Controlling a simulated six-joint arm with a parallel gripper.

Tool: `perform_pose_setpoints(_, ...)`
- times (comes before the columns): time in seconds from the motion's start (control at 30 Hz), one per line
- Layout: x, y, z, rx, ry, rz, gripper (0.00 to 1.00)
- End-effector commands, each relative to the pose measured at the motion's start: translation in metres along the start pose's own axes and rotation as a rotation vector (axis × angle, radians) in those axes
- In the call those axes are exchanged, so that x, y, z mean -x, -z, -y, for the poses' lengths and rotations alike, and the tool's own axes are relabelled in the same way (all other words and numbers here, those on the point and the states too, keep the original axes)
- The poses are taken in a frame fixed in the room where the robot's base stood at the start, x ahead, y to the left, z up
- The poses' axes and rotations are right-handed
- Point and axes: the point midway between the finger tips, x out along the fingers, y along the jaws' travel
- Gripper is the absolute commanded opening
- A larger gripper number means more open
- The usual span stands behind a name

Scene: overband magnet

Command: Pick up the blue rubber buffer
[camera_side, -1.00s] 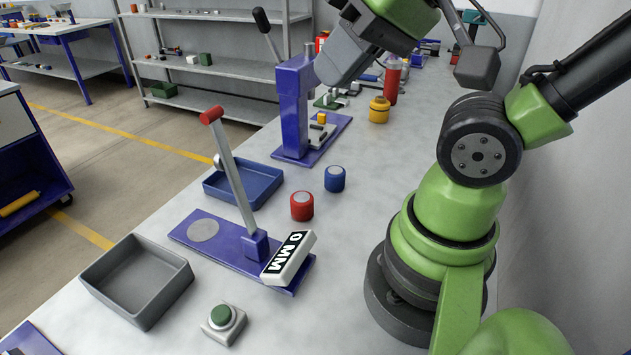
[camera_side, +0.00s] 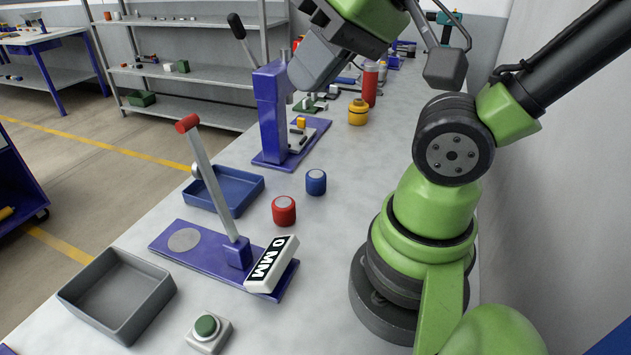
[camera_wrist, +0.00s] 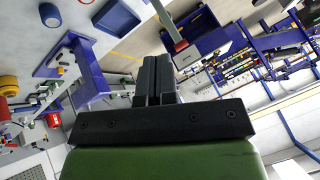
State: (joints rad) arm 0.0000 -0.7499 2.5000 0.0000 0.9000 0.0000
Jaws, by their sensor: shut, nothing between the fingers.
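The blue rubber buffer (camera_side: 316,182) is a short blue cylinder with a pale top. It stands upright on the bench, behind and right of a similar red cylinder (camera_side: 284,211). The blue buffer also shows at the upper left of the wrist view (camera_wrist: 49,14). My gripper (camera_side: 312,70) is high above the bench, near the tall blue press and well apart from the buffer. In the wrist view its dark fingers (camera_wrist: 153,75) are together with nothing between them.
A blue tray (camera_side: 252,181) lies left of the buffer. A blue-based lever with a red knob (camera_side: 187,123) stands in front. The tall blue press (camera_side: 268,115) and a yellow container (camera_side: 358,112) stand behind. A grey tray (camera_side: 75,292) and green button (camera_side: 207,326) are nearer.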

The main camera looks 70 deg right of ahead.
Motion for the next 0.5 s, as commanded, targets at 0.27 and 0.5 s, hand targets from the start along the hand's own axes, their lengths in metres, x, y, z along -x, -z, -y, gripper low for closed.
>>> perform_pose_setpoints(0.27, 0.0, 0.0, 0.0, 0.0, 0.0, 0.0, 0.14)
perform_pose_setpoints(0.5, 0.0, 0.0, 0.0, 0.0, 0.0, 0.0, 0.69)
